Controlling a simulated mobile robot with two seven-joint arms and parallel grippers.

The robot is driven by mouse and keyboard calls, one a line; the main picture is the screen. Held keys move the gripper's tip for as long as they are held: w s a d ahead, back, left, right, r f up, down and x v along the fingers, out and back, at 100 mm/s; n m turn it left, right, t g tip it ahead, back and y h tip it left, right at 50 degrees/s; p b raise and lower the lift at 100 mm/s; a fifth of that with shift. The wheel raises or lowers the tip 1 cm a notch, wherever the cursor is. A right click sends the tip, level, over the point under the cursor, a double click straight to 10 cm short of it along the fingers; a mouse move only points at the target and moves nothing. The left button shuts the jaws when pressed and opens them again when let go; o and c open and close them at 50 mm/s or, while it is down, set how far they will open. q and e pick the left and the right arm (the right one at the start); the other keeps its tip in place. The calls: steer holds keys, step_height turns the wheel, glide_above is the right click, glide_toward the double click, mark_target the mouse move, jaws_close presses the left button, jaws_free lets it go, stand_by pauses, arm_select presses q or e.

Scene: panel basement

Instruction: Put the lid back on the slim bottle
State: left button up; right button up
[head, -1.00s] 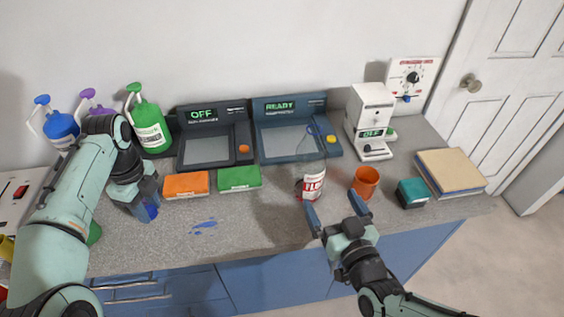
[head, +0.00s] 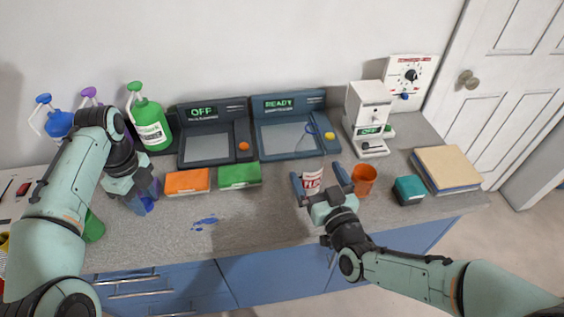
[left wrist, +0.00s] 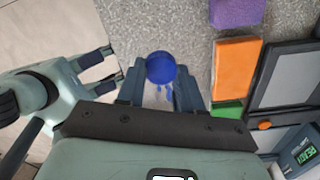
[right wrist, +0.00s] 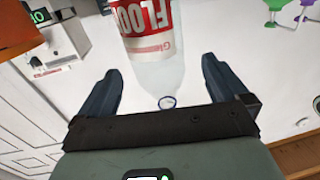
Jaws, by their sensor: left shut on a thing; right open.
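The slim bottle (head: 313,181) is clear with a red and white label and stands upright on the counter, its top open. It also shows in the right wrist view (right wrist: 150,65), with its blue-ringed mouth towards the camera. My right gripper (head: 320,180) is open at the bottle, with one finger to each side of it in the picture; I cannot tell whether they touch it. My left gripper (head: 143,202) is shut on the round blue lid (left wrist: 160,67) and holds it over the counter's front left; the fingers hide part of it in the head view.
An orange cup (head: 363,180) stands close to the right of my right gripper. Orange (head: 187,182) and green (head: 239,175) blocks lie at centre left, with blue spots (head: 205,222) in front. Devices and spray bottles line the back. The counter's front middle is clear.

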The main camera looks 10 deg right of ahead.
mark_target(315, 167)
steer(key=shift+w, duration=0.35)
arm_select(q)
steer(key=shift+r+p, duration=0.5)
steer(key=shift+r, duration=0.05)
arm_select(e)
steer(key=w, duration=0.5)
steer(key=shift+w+a+r, duration=0.1)
steer(key=shift+a, duration=0.2)
steer(key=c, duration=1.1)
steer(key=shift+r, duration=0.2)
